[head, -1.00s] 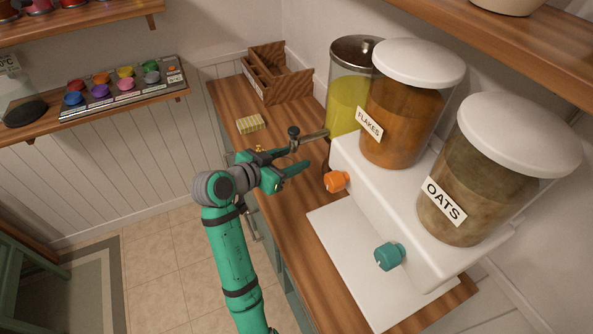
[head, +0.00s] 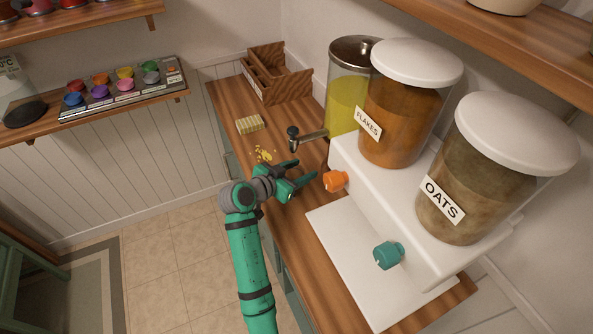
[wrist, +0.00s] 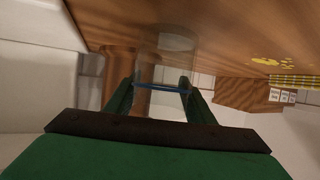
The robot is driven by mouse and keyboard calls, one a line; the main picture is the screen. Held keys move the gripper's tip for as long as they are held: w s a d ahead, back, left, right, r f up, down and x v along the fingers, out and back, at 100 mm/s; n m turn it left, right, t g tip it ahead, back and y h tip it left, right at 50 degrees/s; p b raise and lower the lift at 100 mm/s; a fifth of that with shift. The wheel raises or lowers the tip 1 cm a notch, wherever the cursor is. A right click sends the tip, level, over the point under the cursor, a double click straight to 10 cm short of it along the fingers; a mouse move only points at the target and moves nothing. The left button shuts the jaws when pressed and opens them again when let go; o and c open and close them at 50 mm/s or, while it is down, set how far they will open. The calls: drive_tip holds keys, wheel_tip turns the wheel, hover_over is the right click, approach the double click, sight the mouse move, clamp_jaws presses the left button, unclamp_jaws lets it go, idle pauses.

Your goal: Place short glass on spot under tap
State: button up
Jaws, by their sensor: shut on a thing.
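A clear short glass (wrist: 176,44) shows faintly in the wrist view, between and just beyond the green fingertips. My gripper (wrist: 160,88) is shut on it. In the head view my gripper (head: 304,170) is over the counter, below the tap in the picture and left of the orange knob; the glass is hard to make out there. The metal tap (head: 311,135) with a dark handle sticks out left from the dispenser (head: 343,105) of yellow liquid. No marked spot can be made out on the wood under the tap.
Yellow crumbs (head: 264,155) and a yellow striped box (head: 249,124) lie left of the tap. A wooden organizer (head: 278,80) stands behind. The white stand (head: 375,205), with orange knob (head: 335,181), teal knob (head: 388,255) and large jars, bounds the right side.

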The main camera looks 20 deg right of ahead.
drive_tip(key=shift+f, duration=0.2)
drive_tip(key=o, duration=1.2)
drive_tip(key=shift+r, duration=0.1)
drive_tip(key=shift+r, duration=0.2)
drive_tip(key=v, duration=1.2)
drive_tip(key=shift+f, duration=0.1)
